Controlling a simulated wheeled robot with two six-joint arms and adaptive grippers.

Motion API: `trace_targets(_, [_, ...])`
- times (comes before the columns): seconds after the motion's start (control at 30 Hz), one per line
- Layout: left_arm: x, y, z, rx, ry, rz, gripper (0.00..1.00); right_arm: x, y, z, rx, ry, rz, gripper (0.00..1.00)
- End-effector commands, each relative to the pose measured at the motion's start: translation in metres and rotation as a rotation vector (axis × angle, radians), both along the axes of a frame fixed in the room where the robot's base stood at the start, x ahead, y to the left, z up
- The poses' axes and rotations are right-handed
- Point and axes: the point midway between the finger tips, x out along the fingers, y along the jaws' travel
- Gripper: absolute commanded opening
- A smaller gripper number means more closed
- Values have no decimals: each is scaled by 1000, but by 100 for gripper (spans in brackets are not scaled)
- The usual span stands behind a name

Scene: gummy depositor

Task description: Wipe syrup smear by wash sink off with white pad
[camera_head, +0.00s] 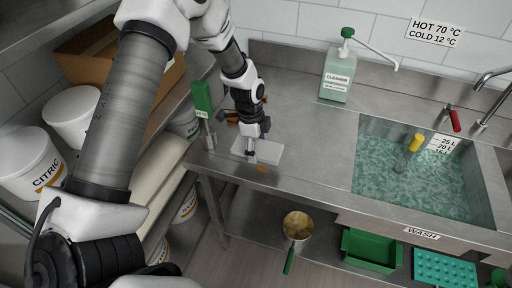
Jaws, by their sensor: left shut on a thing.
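My left gripper (252,146) is shut on the white pad (268,154), which lies flat on the steel counter left of the wash sink (430,170). An orange-brown syrup smear (261,168) shows at the pad's front edge, near the counter's front. Another orange-brown patch (232,116) shows behind the gripper; I cannot tell if it is smear or something else. The pad hides part of the counter under it. My right gripper is not in view.
A cleaner bottle (337,76) stands at the back. A yellow-handled item (415,143) is in the sink's water. The counter between pad and sink is clear. Buckets (30,160) stand at left.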

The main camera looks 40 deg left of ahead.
Motion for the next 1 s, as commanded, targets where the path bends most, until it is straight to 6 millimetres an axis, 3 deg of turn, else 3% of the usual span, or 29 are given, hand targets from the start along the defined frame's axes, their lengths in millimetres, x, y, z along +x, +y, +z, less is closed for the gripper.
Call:
trace_targets(0.3, [-2,-3,28,0,0,9,50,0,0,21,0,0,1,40])
trace_targets(1.0, [-2,-4,29,0,0,10,50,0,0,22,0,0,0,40])
